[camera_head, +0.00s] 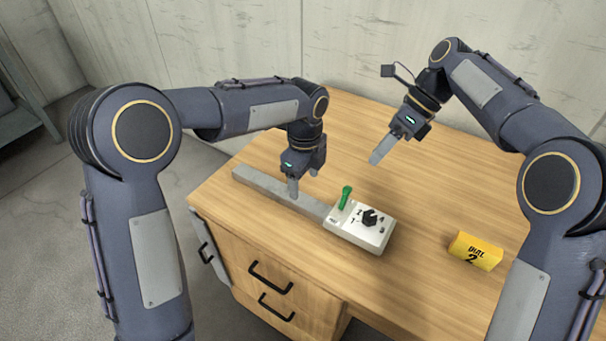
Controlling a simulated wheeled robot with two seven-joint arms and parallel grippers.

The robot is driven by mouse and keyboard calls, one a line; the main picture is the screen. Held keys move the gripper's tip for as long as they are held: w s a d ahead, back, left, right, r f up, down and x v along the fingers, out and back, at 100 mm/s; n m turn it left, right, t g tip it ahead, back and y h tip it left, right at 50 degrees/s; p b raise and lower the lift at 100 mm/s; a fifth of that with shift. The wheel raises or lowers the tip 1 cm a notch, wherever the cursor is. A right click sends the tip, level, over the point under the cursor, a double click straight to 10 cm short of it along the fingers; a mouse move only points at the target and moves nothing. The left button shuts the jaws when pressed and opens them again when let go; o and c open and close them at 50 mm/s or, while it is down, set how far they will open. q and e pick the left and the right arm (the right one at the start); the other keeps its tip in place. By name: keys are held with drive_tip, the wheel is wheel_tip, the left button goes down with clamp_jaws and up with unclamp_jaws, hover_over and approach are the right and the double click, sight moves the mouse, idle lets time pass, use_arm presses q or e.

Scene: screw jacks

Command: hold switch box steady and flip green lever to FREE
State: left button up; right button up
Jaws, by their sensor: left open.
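The white switch box (349,233) sits on the desk with a black knob (370,218) and printed marks on top. Its green lever (345,198) stands up at the box's far left corner, leaning slightly. A long grey bar (262,186) runs from the box's left side toward the back left. My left gripper (304,181) is open, pointing down at the bar, left of the lever; I cannot tell whether its fingers touch the bar. My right gripper (379,157) is above the desk behind the box, apart from it. Its fingers overlap in this view, so their opening is hidden.
A yellow block (475,250) marked "DIAL 2" lies on the wooden desk (430,185) right of the box. The desk's front has drawers with black handles (271,277). The desk top between box and block is clear. A pale wall (330,45) stands behind.

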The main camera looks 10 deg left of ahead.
sight(304, 200)
use_arm(q)
wheel_tip(304, 200, down, 7)
idle(0.4)
